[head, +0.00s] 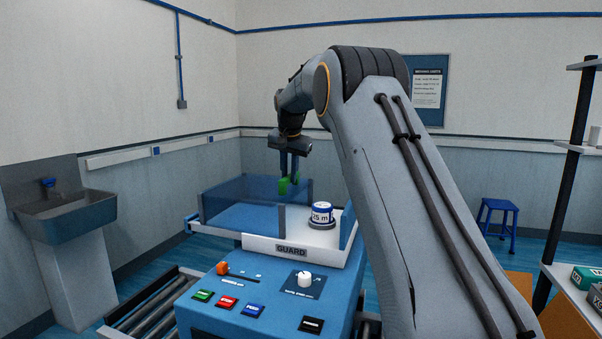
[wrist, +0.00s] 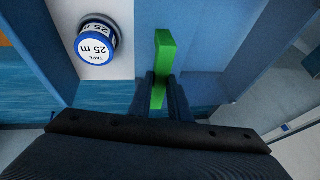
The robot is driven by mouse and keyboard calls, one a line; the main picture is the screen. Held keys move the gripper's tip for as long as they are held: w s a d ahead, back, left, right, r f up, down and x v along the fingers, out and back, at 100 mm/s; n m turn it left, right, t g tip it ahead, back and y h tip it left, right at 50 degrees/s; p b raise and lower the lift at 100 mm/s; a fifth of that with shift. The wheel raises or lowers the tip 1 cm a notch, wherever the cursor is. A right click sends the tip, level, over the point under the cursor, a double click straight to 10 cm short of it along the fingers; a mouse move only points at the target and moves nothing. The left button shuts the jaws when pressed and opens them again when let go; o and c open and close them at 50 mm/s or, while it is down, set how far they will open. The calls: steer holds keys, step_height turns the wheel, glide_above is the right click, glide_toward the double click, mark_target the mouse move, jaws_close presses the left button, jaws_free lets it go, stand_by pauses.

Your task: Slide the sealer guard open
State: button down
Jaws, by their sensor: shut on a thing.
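The sealer guard (head: 243,208) is a see-through blue box on top of the blue sealer, above the plate marked GUARD. It covers the left part of the white bed. Its green handle (head: 284,186) stands near its right side in the head view. My gripper (head: 290,178) reaches down from above and is shut on the green handle, which also shows between the fingers in the wrist view (wrist: 164,55). A tape roll marked 25 m (head: 321,213) sits on the uncovered bed right of the guard. In the wrist view the tape roll (wrist: 96,42) is left of the handle.
The sealer's front panel (head: 262,295) carries an orange knob, a white dial and several coloured buttons. A roller conveyor (head: 150,305) lies to the left. A sink (head: 68,210) stands at the left wall. A blue stool (head: 497,217) and a shelf are at the right.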

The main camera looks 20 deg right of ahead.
steer(key=shift+w+a, duration=0.2)
steer(key=shift+a, duration=0.1)
steer(key=c, duration=1.6)
jaws_free()
steer(key=shift+c, duration=0.2)
steer(key=b+v, duration=0.2)
steer(key=v, duration=0.5)
steer(key=shift+s+r, duration=0.25)
steer(key=shift+r, duration=0.1)
